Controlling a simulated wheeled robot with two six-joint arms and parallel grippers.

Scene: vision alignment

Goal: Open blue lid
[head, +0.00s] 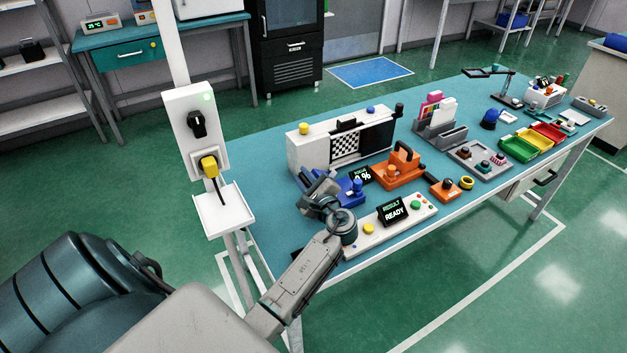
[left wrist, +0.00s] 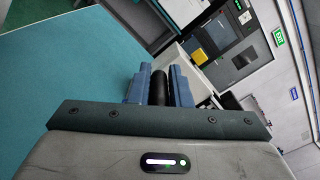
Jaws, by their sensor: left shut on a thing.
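A blue device (head: 355,193) stands on the near left part of the teal bench, partly hidden behind my left gripper. I cannot make out clearly which part of it is the lid. My left gripper (head: 318,184) is at the left side of this blue device. In the left wrist view, my left gripper (left wrist: 158,82) is shut on a dark, round handle (left wrist: 158,90), which stands between its two blue fingers. What the handle joins to is hidden. My right gripper is in neither view.
A white panel with a "READY" display (head: 393,212) lies close to my left wrist. An orange device (head: 398,178) stands to the right of the blue one. A white box with a checkered board (head: 312,150) stands behind. A socket post (head: 195,130) rises at the left.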

